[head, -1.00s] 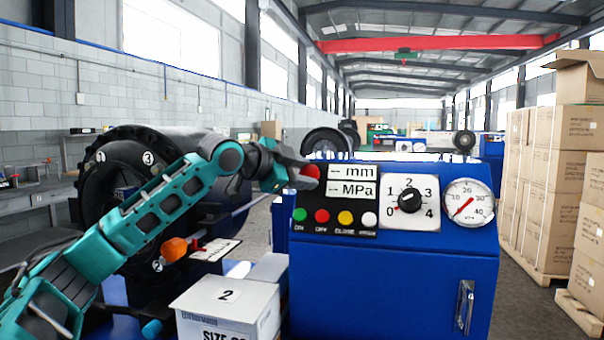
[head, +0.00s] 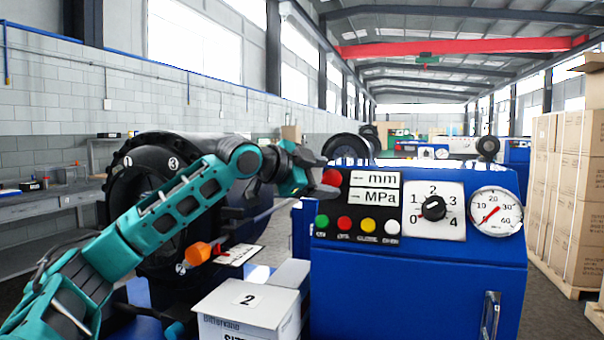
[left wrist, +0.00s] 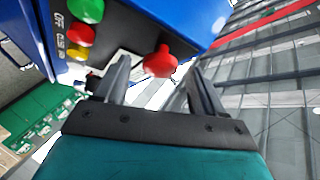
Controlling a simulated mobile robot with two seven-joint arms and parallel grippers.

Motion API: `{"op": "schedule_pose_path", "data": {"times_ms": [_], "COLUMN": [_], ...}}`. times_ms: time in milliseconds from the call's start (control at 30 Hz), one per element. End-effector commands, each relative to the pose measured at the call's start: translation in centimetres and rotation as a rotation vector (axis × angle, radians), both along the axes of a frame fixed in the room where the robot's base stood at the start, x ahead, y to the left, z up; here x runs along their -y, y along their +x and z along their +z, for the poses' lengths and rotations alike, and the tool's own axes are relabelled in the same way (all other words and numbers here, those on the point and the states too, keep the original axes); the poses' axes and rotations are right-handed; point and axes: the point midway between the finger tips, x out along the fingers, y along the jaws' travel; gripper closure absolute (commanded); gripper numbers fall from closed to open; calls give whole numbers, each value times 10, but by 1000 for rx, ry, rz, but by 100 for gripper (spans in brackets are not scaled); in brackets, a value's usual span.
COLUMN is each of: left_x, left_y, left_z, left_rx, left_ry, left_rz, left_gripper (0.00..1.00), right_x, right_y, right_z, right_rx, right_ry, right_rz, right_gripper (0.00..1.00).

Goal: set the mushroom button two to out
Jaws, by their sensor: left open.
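A red mushroom button (head: 332,177) is on the upper left of a blue cabinet's control panel (head: 358,207), beside the mm and MPa displays. My left gripper (head: 318,182) is at the button from the left and partly covers it in the head view. In the left wrist view the red button (left wrist: 160,60) shows between the two spread fingers (left wrist: 160,68), with visible gaps on both sides. The gripper is open and holds nothing. Whether the button is pushed in or out is hard to tell. My right gripper is not in view.
Small green, red, yellow and white buttons (head: 367,224) sit below. A rotary knob (head: 433,208) and a gauge (head: 495,212) are to the right. Stacked boxes (head: 565,190) stand far right.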

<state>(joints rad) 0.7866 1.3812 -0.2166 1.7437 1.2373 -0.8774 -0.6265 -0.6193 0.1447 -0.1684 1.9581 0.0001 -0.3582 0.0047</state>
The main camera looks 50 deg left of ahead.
Motion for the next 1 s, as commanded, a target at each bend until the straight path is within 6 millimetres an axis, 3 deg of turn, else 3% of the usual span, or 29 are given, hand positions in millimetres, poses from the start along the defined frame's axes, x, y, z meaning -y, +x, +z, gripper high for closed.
{"op": "schedule_pose_path", "data": {"times_ms": [400, 700, 1000], "left_x": [-2, -2, -2], "left_y": [-59, -104, -120], "left_z": [8, 25, 32], "left_rx": [2, 4, -1], "left_ry": [5, 2, 1], "left_rz": [3, 1, -1], "left_gripper": [30, 30, 30], "right_x": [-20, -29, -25], "right_y": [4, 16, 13], "right_z": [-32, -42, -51], "right_rx": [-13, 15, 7], "right_ry": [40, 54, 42], "right_rz": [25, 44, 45], "right_gripper": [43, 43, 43]}}
